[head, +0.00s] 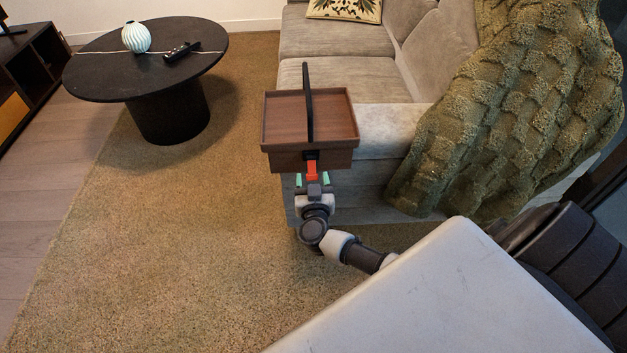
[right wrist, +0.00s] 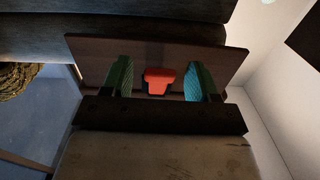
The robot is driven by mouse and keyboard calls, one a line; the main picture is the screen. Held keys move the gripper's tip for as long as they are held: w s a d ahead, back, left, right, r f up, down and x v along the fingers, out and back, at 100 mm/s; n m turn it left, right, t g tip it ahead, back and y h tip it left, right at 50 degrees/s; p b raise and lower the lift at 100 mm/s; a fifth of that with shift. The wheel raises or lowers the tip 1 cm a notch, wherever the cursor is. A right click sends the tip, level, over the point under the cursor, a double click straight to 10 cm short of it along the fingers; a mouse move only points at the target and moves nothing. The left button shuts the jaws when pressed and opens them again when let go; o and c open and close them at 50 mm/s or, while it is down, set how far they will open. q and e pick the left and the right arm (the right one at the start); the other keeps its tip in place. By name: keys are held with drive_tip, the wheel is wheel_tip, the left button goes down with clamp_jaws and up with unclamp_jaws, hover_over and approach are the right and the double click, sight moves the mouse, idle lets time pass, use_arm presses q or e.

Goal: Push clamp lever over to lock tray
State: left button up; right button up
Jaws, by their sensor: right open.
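A brown wooden tray (head: 283,118) with a tall black upright handle (head: 307,105) sits on the sofa's arm. A red clamp lever (head: 312,169) hangs at the middle of the tray's near side, below a black mount. My right gripper (head: 312,180) is just in front of the lever, with its green fingertips apart. In the right wrist view the red lever (right wrist: 158,81) shows between the two open fingers, with a gap on each side. The tray's side (right wrist: 210,60) is behind it. My left gripper is not in view.
The grey sofa (head: 335,75) carries a green knitted blanket (head: 480,110) to the right of the tray. A round black table (head: 100,72) with a vase (head: 136,37) and a remote (head: 181,51) stands at the back left.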

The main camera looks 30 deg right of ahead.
drive_tip(key=shift+w+d, duration=0.2)
drive_tip(key=shift+w, duration=0.2)
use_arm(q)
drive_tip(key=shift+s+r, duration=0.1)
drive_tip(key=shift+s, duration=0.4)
use_arm(e)
drive_tip(key=shift+r, duration=0.1)
